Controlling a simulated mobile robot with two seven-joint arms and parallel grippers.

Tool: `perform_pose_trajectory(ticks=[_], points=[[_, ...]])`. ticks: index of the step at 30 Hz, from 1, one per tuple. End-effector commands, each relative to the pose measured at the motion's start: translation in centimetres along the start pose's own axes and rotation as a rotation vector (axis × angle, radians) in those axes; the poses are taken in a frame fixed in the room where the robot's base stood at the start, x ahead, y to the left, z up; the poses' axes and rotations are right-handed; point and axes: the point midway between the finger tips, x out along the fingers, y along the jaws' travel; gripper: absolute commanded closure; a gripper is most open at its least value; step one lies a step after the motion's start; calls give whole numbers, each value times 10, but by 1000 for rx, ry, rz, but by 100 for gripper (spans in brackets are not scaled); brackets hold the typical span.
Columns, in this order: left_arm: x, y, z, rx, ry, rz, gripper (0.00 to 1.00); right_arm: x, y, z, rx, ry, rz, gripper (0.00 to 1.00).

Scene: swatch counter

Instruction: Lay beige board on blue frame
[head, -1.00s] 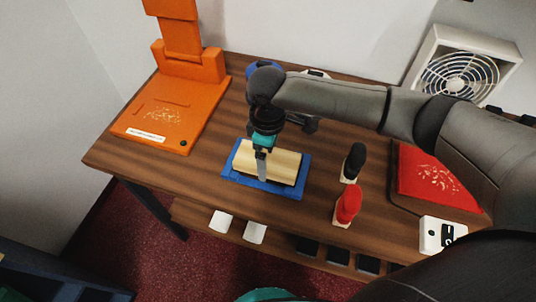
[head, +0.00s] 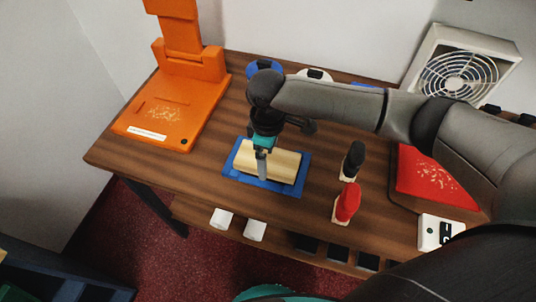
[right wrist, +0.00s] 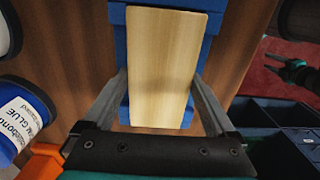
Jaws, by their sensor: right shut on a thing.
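The beige board (head: 284,164) lies level over the blue frame (head: 235,174), whose rim shows around it in the head view. It looks down on or very close to the frame; any small gap is hidden. My right gripper (head: 262,168) is shut on the board, with one finger showing at its front side. In the right wrist view the fingers (right wrist: 162,100) stand at the two long sides of the board (right wrist: 160,60), with the frame (right wrist: 119,40) beneath. A dark and teal gripper shape (right wrist: 295,72), probably my left, shows small there, its jaws unclear.
An orange stand (head: 160,115) is at the left. A black-handled piece (head: 353,160) and a red-handled piece (head: 347,203) stand right of the frame. A red sheet (head: 430,180), a white device (head: 437,232) and a fan (head: 458,72) are farther right. The wood between stand and frame is clear.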

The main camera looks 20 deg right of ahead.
Motion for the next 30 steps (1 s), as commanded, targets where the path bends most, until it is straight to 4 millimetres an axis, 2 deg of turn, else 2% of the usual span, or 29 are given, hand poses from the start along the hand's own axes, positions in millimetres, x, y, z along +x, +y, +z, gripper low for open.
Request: perform_pose_trajectory(ticks=[11, 12, 13, 23, 26, 30], points=[[-1, 0, 0, 0, 0, 0, 50, 4, 0, 0, 0, 1, 0, 74], [-1, 0, 0, 0, 0, 0, 50, 4, 0, -1, 0, 2, 0, 4], [-1, 0, 0, 0, 0, 0, 50, 4, 0, 0, 0, 2, 0, 0], [-2, 0, 0, 0, 1, 0, 50, -1, 0, 0, 0, 1, 0, 0], [-6, 0, -1, 0, 1, 0, 50, -14, 0, -1, -1, 4, 1, 0], [-14, 0, -2, 0, 1, 0, 50, -44, 1, -1, 0, 4, 3, 0]])
